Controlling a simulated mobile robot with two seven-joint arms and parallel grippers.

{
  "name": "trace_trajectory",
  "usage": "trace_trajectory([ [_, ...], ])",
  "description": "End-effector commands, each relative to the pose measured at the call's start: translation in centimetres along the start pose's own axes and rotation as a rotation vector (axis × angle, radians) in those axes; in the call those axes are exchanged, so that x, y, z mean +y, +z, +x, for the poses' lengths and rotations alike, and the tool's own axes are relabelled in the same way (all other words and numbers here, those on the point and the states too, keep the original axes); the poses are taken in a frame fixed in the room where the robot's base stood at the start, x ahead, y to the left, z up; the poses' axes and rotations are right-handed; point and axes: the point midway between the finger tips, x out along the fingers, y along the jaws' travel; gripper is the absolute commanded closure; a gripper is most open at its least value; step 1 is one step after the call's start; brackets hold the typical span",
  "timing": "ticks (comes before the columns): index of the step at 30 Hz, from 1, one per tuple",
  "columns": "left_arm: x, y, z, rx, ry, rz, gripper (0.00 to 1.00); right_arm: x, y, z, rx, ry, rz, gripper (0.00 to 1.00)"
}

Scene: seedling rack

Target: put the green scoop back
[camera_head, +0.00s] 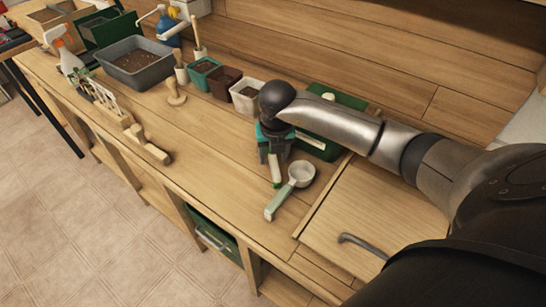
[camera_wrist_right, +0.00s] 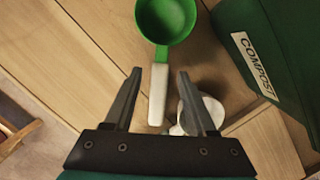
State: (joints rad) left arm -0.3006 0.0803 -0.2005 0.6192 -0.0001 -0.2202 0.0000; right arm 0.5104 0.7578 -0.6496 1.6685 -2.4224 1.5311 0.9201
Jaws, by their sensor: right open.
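The green scoop (camera_wrist_right: 167,22) has a green cup and a white handle (camera_wrist_right: 158,95). It lies on the wooden bench in the right wrist view. My right gripper (camera_wrist_right: 160,74) is open above it, with the handle showing between its fingers; I see no grip on it. In the head view my right gripper (camera_head: 273,153) points down and hides the green cup; only the pale handle (camera_head: 275,172) shows below it. A second scoop with a white cup (camera_head: 301,173) and pale green handle lies close by. My left gripper is not in view.
A dark green compost box (camera_head: 318,145) stands right behind the gripper. Small pots (camera_head: 225,83), a wooden dibber (camera_head: 175,92) and a grey tray (camera_head: 135,62) are further left. A wooden panel (camera_head: 375,210) lies to the right. The bench middle is clear.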

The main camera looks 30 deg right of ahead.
Motion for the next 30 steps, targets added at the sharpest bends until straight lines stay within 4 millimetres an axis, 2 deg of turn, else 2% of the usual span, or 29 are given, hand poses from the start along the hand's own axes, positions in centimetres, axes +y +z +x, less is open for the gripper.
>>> trace_trajectory([
  [1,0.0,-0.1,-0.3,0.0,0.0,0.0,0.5,0.0,0.1,-1.3,-0.005,0.001,-0.002,0.44],
  [6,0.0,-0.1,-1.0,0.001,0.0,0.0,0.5,0.0,0.1,-5.2,-0.005,0.002,-0.003,0.44],
  [13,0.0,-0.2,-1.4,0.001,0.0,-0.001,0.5,0.0,0.1,-9.1,-0.003,0.002,-0.001,0.44],
  [18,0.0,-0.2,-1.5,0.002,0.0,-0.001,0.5,0.0,0.0,-10.3,-0.001,0.001,-0.001,0.44],
  [30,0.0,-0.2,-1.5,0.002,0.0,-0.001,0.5,0.0,0.0,-10.4,0.0,0.0,0.0,0.44],
])
